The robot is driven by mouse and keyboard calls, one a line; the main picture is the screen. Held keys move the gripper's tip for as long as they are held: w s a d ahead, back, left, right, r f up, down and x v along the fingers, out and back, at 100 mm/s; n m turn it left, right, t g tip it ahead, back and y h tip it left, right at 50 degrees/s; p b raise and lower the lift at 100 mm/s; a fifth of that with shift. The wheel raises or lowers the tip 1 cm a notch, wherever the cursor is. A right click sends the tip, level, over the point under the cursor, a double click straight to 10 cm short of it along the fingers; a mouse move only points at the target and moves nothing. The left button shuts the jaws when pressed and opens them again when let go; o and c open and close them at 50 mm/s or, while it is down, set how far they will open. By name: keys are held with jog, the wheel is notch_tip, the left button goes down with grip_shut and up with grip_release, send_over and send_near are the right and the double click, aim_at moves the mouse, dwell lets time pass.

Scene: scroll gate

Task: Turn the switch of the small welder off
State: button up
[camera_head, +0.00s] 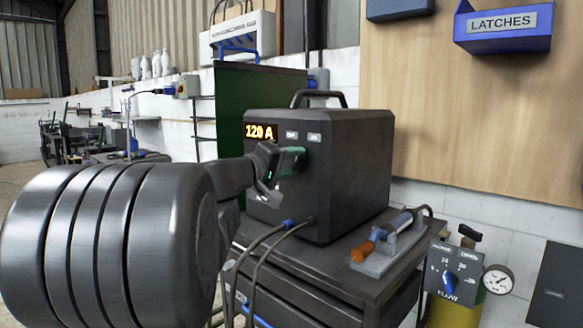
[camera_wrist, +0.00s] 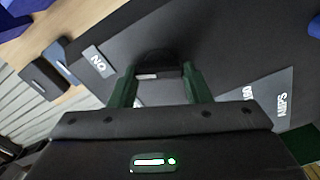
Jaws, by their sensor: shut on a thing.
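The small welder (camera_head: 345,170) is a dark box with a top handle, standing on a dark cabinet. Its display (camera_head: 260,132) is lit and reads 120 A. Two small labels sit on the upper front, too small to read there. My gripper (camera_head: 292,160) is at the front panel below these labels. In the wrist view, the green fingers of my gripper (camera_wrist: 160,80) are shut on a dark switch knob (camera_wrist: 157,62) with a pale mark. An ON label (camera_wrist: 99,62) lies to its left and an AMPS label (camera_wrist: 282,104) to its right. The fingers partly hide the knob.
A torch with an orange tip (camera_head: 365,250) rests on a grey holder beside the welder. Cables (camera_head: 262,245) hang from the welder's lower front. A flow regulator (camera_head: 452,275) and gauge stand at the right. A blue LATCHES bin (camera_head: 505,38) hangs on the wooden board.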

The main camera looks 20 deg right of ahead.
jog(key=n, duration=0.8)
jog(key=n+p, duration=0.1)
jog(key=n, duration=0.3)
jog(key=shift+f+n, duration=0.3)
dwell(0.4)
jog(key=o, duration=1)
jog(key=shift+a, duration=0.15)
jog(key=p+v, duration=0.1)
jog(key=v, duration=1.2)
jog(key=shift+s+a, duration=0.25)
jog(key=shift+d, duration=0.1)
jog(key=x, duration=1.3)
jog(key=shift+w+d+b, duration=0.25)
jog(key=shift+d+b, duration=0.05)
jog(key=shift+b, duration=0.1)
